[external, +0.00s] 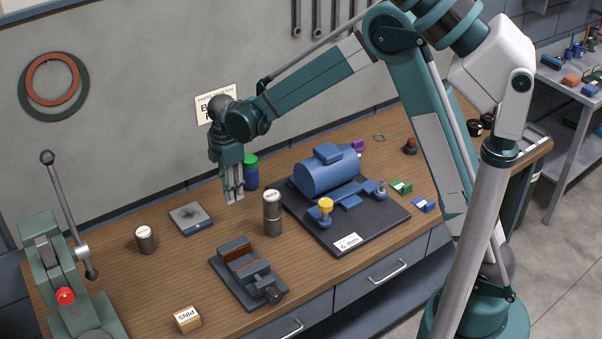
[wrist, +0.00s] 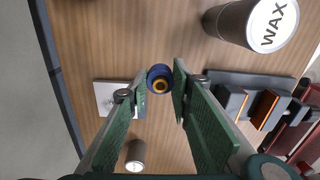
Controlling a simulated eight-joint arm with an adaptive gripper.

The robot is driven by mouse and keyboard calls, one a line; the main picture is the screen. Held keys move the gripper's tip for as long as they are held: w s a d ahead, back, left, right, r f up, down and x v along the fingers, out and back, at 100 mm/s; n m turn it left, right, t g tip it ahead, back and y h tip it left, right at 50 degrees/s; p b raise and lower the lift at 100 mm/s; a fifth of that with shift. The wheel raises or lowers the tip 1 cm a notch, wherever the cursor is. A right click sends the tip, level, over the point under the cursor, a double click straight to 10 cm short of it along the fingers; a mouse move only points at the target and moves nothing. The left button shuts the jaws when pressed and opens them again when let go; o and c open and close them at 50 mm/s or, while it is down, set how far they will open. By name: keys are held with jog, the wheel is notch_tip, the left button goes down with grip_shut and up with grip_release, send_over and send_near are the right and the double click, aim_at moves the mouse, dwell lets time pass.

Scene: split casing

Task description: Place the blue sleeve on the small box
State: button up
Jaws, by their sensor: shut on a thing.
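The blue sleeve (wrist: 155,70) is a short dark blue ring with a yellow-orange inside. It sits between the fingertips of my gripper (wrist: 159,88), which is shut on it. In the external view my gripper (external: 234,196) points down above the bench, between the grey square plate and the WAX can; the sleeve is too small to make out there. A small box labelled PINS (external: 187,319) stands at the front left of the bench, well away from my gripper. A small green box (external: 400,188) and a small blue box (external: 424,206) lie at the right.
A WAX can (external: 272,213) and a vise (external: 248,272) stand near my gripper. A square plate (external: 190,217) and a tin (external: 146,240) are to the left. A blue motor (external: 325,172) sits on a dark mat. A lever press (external: 65,285) is at far left.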

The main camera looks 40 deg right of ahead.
jog(key=s+a+r+p, duration=0.1)
jog(key=s+a, duration=0.5)
jog(key=a, duration=0.3)
jog(key=s+a+r+p, duration=0.1)
jog(key=s+a, duration=0.5)
jog(key=a, duration=0.2)
notch_tip(320, 180, up, 2)
jog(key=r+p, duration=0.1)
send_over(186, 315)
jog(key=shift+f+m, duration=0.25)
jog(key=shift+m, duration=0.05)
jog(key=shift+f, duration=0.15)
jog(key=shift+f, duration=3)
jog(key=shift+f, duration=1.85)
jog(key=shift+f, duration=0.15)
jog(key=o, duration=1)
